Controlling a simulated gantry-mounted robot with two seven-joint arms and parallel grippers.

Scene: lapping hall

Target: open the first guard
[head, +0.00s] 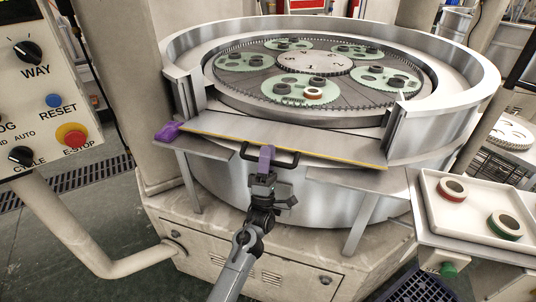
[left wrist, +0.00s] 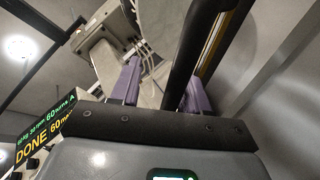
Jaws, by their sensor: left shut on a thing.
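The guard (head: 290,139) is a flat metal panel with a yellow edge, across the front gap of the machine's round metal wall. A purple block (head: 167,131) sits at its left end. A dark bar handle (head: 288,161) stands out from its front edge. My left gripper (head: 266,156) is shut on this handle, its purple fingers around the bar. Whether the panel has swung at all is hard to tell. My right gripper is out of view.
Behind the guard, the lapping plate carries several green geared carriers (head: 297,91) with rings. A control panel (head: 40,95) with a red stop button stands at left. A white tray (head: 432,207) with two rings is at right. Small metal ledges (head: 345,180) flank the handle.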

